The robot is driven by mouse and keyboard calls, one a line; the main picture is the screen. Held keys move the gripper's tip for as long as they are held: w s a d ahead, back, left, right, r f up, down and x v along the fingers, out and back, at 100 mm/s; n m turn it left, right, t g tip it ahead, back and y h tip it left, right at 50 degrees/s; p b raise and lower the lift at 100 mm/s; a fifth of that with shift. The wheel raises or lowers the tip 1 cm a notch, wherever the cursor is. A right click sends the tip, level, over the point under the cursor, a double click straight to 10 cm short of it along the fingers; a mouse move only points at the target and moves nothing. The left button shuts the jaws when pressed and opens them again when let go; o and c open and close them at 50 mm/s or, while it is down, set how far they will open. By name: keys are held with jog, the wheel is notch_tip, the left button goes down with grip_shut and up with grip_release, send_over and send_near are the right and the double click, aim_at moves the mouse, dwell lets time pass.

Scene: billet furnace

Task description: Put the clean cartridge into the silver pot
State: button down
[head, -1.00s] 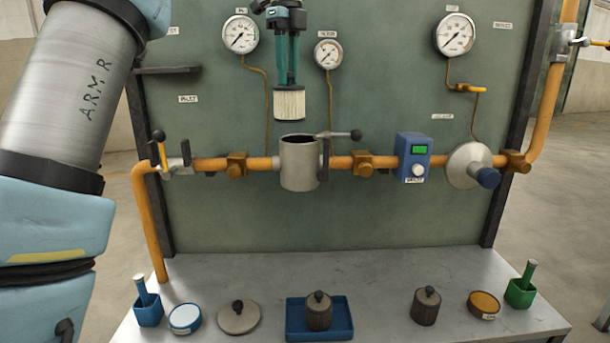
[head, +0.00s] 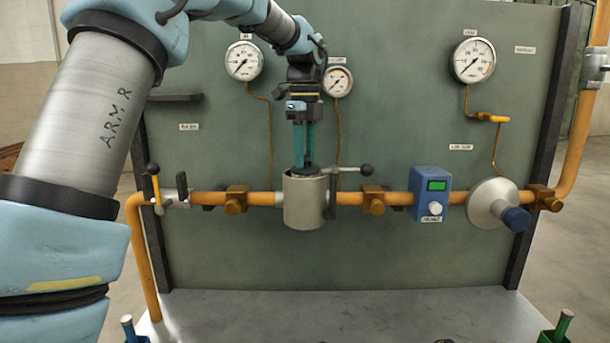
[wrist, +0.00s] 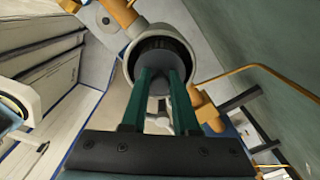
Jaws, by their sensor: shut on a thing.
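The silver pot (head: 304,203) sits upright in the orange pipe line in front of the green panel, its mouth open upward. My gripper (head: 304,160) points straight down over the pot, its teal fingers at the mouth. It is shut on the cartridge (head: 308,170), whose grey top shows at the rim in the head view. The cartridge's pale pleated body is hidden inside the pot. In the wrist view the two fingers reach to the pot's round mouth (wrist: 165,30), with the grey cartridge top (wrist: 158,82) between them. I cannot tell whether the cartridge rests on the bottom.
Gauges (head: 244,61) hang on the panel. A blue box (head: 430,193) with a green display is on the pipe at right. The bench top (head: 340,305) shows below.

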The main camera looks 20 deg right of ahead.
aim_at(305, 176)
jog(key=shift+f+p, duration=0.4)
jog(key=shift+f, duration=2.1)
jog(key=c, duration=0.7)
grip_release()
jog(key=shift+f, duration=0.1)
notch_tip(305, 176, up, 12)
jog(key=shift+r+b, duration=0.1)
jog(key=shift+b, duration=0.75)
